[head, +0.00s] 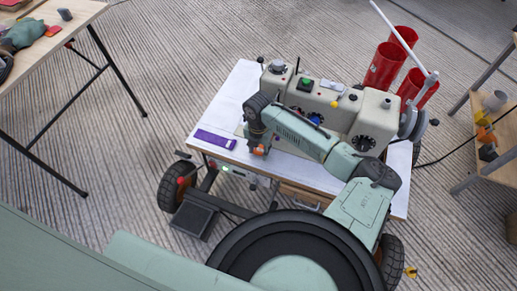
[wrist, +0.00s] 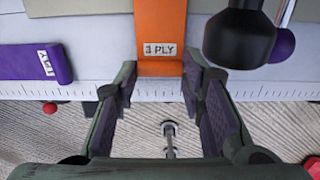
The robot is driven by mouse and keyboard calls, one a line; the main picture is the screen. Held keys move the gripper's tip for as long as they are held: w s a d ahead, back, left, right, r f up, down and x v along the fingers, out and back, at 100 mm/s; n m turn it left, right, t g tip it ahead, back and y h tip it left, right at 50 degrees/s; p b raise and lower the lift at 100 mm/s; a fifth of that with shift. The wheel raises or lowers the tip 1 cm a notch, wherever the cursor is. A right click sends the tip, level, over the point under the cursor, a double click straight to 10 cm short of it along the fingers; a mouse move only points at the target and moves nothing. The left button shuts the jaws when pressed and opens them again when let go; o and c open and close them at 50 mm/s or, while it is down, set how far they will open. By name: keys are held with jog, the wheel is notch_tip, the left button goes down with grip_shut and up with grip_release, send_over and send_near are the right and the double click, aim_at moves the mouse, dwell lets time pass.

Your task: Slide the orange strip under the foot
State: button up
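In the head view only a small orange patch (head: 260,151) shows beneath my arm. My gripper (wrist: 158,72) is open, with one finger on each side of the strip's near end and a narrow gap seeming to remain on each side. In the head view my gripper (head: 257,146) is at the table's front edge, left of centre. The cream sewing machine (head: 320,103) stands behind it. My arm hides the foot in the head view, and I cannot make it out in the wrist view.
A purple labelled strip (head: 214,139) lies left of the orange one, also in the wrist view (wrist: 35,66). A dark rounded part (wrist: 240,35) stands close on the right. A ruler scale (wrist: 60,91) runs along the table edge. Red containers (head: 385,66) stand behind the machine.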

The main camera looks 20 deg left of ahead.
jog(key=o, duration=0.5)
jog(key=shift+r, duration=0.1)
notch_tip(320, 180, up, 12)
jog(key=shift+f, duration=0.1)
dwell(0.4)
